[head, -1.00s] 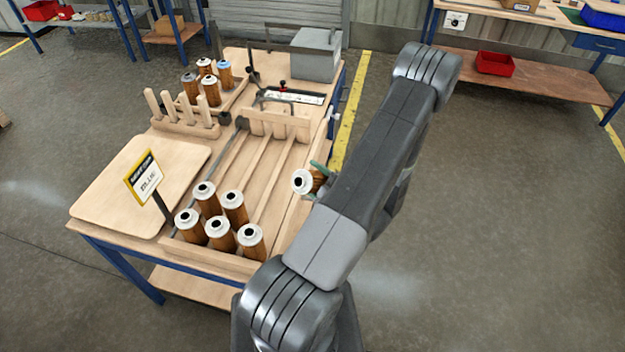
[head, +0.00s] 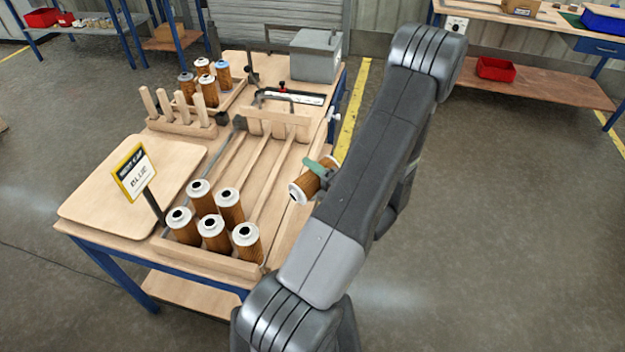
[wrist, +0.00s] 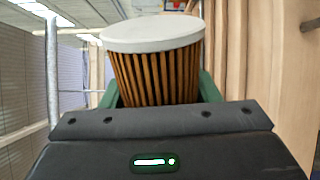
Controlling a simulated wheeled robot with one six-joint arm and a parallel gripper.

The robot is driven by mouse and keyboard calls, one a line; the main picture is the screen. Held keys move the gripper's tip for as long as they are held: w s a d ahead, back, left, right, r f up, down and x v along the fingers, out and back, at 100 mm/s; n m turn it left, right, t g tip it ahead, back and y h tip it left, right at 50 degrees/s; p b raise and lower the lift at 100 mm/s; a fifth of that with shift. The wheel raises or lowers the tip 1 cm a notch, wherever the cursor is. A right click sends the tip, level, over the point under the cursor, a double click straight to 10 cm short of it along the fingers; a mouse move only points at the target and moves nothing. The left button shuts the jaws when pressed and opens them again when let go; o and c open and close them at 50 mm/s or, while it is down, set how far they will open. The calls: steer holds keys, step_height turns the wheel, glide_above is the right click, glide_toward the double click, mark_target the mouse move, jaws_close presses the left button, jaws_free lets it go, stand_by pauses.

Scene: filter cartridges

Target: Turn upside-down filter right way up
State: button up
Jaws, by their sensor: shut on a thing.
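My gripper (head: 319,169) is shut on a filter (head: 302,188), with its green fingers around the brown pleated body. The held filter lies tilted in the air beside the bench's right side. Its white end with a dark hole faces left and down in the head view. In the wrist view the filter (wrist: 155,75) sits between the fingers, and a plain white end shows. My arm hides part of the gripper. Several white-capped filters (head: 229,205) stand upright, holes up, at the near end of the wooden lane rack (head: 205,262).
A sign (head: 135,172) reading BLUE stands by a bare board (head: 100,205). Behind are a peg rack (head: 180,126), several filters including a blue-capped one (head: 223,70), and a grey box (head: 315,55). The lanes' far part is empty. Floor right of my arm is clear.

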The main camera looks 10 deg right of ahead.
steer(key=shift+f+n+b, duration=0.2)
steer(key=shift+n+b, duration=0.55)
steer(key=shift+n, duration=0.45)
steer(key=shift+r+n, duration=0.25)
steer(key=shift+n, duration=0.05)
steer(key=shift+f+n+b, duration=0.3)
steer(key=shift+n+b, duration=0.3)
steer(key=shift+b, duration=0.25)
steer(key=n+b, duration=0.2)
steer(key=shift+f+n+b, duration=0.1)
steer(key=shift+n+b, duration=0.25)
steer(key=shift+n, duration=0.05)
steer(key=shift+n+b, duration=0.85)
steer(key=shift+n, duration=0.25)
steer(key=shift+r+n, duration=0.35)
steer(key=shift+n, duration=0.05)
